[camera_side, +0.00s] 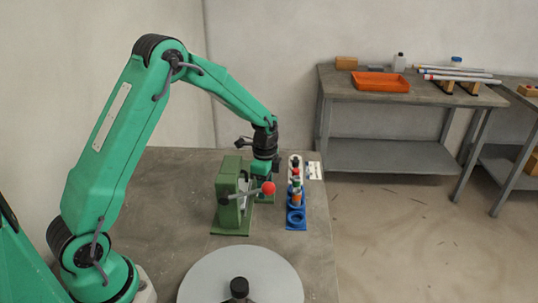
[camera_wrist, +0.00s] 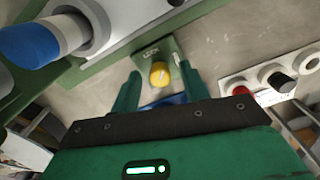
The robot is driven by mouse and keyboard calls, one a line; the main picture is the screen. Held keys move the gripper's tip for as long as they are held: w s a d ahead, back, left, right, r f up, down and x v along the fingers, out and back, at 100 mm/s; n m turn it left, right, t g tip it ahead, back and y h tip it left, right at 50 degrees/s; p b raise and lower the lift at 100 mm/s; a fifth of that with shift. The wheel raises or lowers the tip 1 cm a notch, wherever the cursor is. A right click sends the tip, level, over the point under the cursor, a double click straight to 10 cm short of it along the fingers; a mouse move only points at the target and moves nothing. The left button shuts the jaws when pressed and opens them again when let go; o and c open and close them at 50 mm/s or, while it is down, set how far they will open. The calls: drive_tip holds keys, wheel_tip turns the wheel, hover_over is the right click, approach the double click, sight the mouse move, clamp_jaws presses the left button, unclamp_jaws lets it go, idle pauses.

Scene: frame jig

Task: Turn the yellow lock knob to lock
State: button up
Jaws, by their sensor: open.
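The yellow lock knob (camera_wrist: 159,74) shows in the wrist view on a green plate (camera_wrist: 150,52) with lettering that reads like LOCK. A pale mark shows on the knob's face. My gripper (camera_wrist: 158,69) is open, with one green finger on each side of the knob and gaps visible between. I cannot tell how deep the fingertips reach beside it. In the side view my gripper (camera_side: 264,172) points down behind the green frame jig (camera_side: 228,185), and the knob is hidden there.
A lever with a red ball (camera_side: 268,188) sticks out from the jig, close to my gripper. A blue holder (camera_side: 296,222) with several small parts stands to the right. A grey round disc (camera_side: 240,278) lies in front. Bare tabletop (camera_side: 165,200) shows left of the jig.

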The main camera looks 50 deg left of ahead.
clamp_jaws()
drive_tip(key=shift+n, duration=2.3)
unclamp_jaws()
drive_tip(key=shift+r, duration=0.15)
